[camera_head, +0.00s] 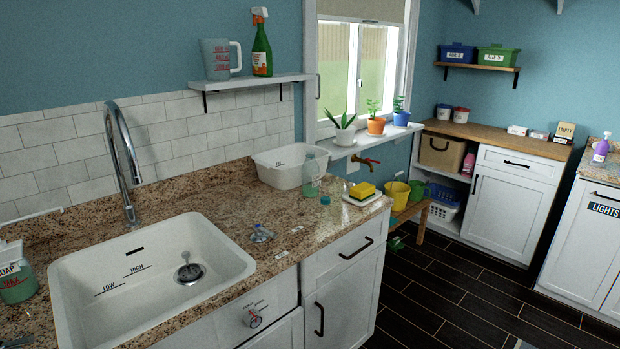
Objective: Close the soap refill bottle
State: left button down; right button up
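A clear bottle (312,180) with some green liquid low in it stands upright on the granite counter (220,212), in front of the white tub. I take it to be the soap refill bottle. Its neck looks bare, though it is small in the view. A small teal-blue cap (325,200) lies on the counter just in front of the bottle, apart from it. A clear soap container (17,284) marked "SOAP" and "MAX" with green liquid stands at the far left edge, partly cut off.
A white sink (150,285) with a tall chrome faucet (122,165) fills the counter's left. A white tub (279,170) stands behind the bottle. A yellow sponge (362,190) on a white dish is to its right. A clear-blue fitting (261,234) lies by the sink.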

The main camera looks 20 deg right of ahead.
aim_at(311, 176)
jog(key=i+l+u, duration=0.15)
jog(key=u, duration=0.35)
jog(key=i+l+u, duration=0.1)
jog(key=l+u, duration=0.35)
jog(key=i+l+u, duration=0.25)
jog(key=l, duration=0.9)
jog(key=l+u, duration=0.3)
jog(key=l, duration=2.05)
jog(key=i, duration=0.05)
